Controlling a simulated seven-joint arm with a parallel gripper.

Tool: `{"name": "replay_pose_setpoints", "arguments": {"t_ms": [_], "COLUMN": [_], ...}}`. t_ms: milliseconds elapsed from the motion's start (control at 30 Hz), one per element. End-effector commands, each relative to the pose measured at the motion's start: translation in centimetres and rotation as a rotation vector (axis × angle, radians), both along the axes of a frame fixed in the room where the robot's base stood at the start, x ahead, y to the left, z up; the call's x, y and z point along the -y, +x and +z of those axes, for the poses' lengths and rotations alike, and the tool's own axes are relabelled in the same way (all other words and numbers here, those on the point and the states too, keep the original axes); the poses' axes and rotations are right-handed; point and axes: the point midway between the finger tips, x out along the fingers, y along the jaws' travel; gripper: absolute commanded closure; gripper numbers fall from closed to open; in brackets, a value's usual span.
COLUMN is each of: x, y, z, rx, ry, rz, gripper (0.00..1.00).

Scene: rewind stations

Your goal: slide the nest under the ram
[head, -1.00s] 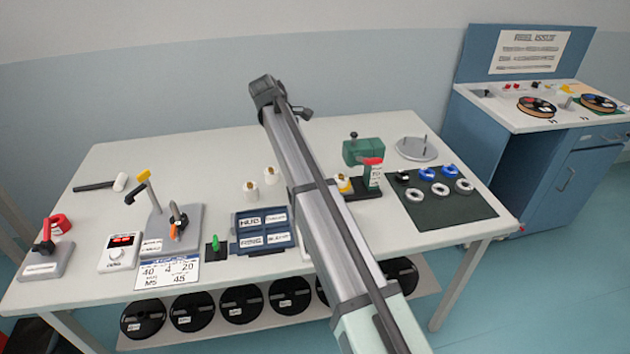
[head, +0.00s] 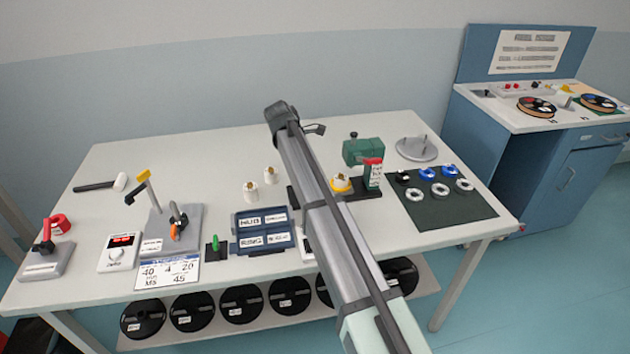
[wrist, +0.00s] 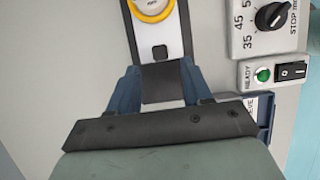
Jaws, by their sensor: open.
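The nest (head: 341,190) is a pale holder with a yellow ring on top, on a dark rail (head: 366,189) in front of the green press with the ram (head: 362,151). The ram's underside cannot be made out.
A control box with a dial (wrist: 267,25) and a READY switch panel (wrist: 275,74) lie close right of the gripper in the wrist view. Two white cups (head: 260,182), labelled blue bins (head: 262,231) and a dark mat with rings (head: 440,205) stand nearby.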

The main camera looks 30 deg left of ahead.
Motion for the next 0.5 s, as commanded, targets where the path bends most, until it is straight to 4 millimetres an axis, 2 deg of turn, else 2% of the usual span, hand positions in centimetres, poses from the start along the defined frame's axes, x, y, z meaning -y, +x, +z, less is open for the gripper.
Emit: {"name": "replay_pose_setpoints", "arguments": {"t_ms": [33, 233, 500], "x": [0.3, 1.0, 1.5], "y": [0.2, 1.0, 1.5], "z": [-0.9, -3.5, -5.2], "rx": [-0.001, -0.001, 0.000], "ry": [-0.001, -0.001, 0.000], "rz": [-0.001, 0.000, 0.000], "gripper": [0.51, 0.51, 0.51]}}
